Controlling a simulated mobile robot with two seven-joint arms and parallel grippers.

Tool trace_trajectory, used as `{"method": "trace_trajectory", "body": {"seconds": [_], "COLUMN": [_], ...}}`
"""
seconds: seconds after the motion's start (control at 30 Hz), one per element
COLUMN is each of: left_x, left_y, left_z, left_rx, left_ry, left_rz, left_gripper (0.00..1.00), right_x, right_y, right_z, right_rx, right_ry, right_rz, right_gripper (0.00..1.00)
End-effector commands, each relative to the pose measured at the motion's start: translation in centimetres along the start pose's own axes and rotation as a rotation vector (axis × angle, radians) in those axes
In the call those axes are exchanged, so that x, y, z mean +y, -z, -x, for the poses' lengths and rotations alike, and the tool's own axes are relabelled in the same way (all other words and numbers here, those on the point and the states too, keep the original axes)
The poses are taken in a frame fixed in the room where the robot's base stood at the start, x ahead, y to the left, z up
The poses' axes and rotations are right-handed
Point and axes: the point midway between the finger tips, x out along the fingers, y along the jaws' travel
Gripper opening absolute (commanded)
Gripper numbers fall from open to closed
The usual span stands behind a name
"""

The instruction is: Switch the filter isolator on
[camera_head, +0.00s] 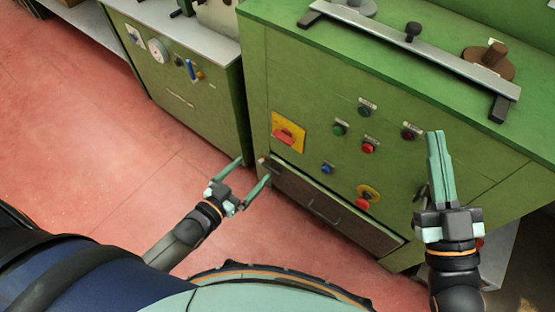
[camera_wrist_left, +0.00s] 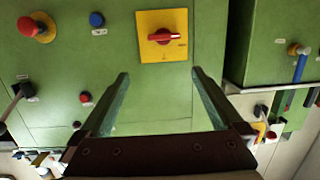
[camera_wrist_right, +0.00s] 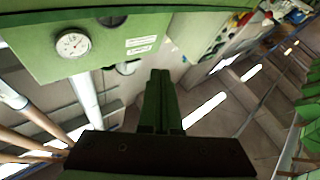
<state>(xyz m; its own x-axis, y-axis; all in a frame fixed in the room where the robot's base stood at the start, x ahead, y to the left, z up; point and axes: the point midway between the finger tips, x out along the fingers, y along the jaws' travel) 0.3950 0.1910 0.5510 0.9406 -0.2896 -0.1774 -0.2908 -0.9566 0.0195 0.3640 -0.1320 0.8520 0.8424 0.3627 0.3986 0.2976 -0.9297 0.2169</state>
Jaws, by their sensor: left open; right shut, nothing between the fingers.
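A red rotary handle (camera_head: 285,136) on a square yellow plate (camera_head: 289,125) is on the front of the green cabinet, at its left side. In the left wrist view the red handle (camera_wrist_left: 160,37) lies horizontally across the yellow plate (camera_wrist_left: 178,18); its lettering is too small to read. My left gripper (camera_head: 254,169) is open and empty, below and left of the plate in the head view. In its wrist view the open fingers (camera_wrist_left: 160,73) point towards the panel, with the handle between and beyond their tips. My right gripper (camera_head: 437,135) is shut and empty, in front of the cabinet's right part.
The panel also has a green button (camera_head: 339,129), red button (camera_head: 368,147), blue button (camera_head: 327,168) and a red mushroom button on yellow (camera_head: 363,202). A metal bar (camera_head: 410,45) lies on top. A second green cabinet (camera_head: 185,85) stands left; red floor (camera_head: 90,150) is clear.

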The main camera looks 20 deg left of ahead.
Motion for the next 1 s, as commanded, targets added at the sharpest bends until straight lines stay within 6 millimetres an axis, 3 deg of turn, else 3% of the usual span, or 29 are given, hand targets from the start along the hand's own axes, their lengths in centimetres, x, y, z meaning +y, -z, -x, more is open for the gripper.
{"method": "trace_trajectory", "body": {"seconds": [0.03, 0.1, 0.3, 0.47, 0.67, 1.0], "left_x": [-0.4, -0.8, -1.5, -1.7, -1.6, -1.2], "left_y": [-2.6, -3.5, -4.8, -4.8, -4.2, -3.2], "left_z": [-0.9, -1.6, -2.6, -3.1, -5.7, -12.3], "left_rx": [0.031, 0.074, 0.155, 0.179, 0.185, 0.182], "left_ry": [-0.009, -0.021, -0.045, -0.052, -0.052, -0.052], "left_rz": [-0.007, -0.012, -0.022, -0.024, -0.024, -0.023], "left_gripper": [1.0, 1.0, 1.0, 1.0, 1.0, 1.0], "right_x": [-0.7, -1.1, -1.9, -2.1, -2.4, -3.2], "right_y": [-0.4, 0.9, 3.8, 4.7, 4.0, 1.4], "right_z": [0.9, 1.4, 2.9, 3.3, 3.6, 4.5], "right_rx": [0.075, 0.165, 0.341, 0.388, 0.387, 0.37], "right_ry": [0.008, 0.018, 0.037, 0.043, 0.047, 0.053], "right_rz": [0.017, 0.035, 0.07, 0.078, 0.067, 0.086], "right_gripper": [0.0, 0.0, 0.0, 0.0, 0.0, 0.0]}}
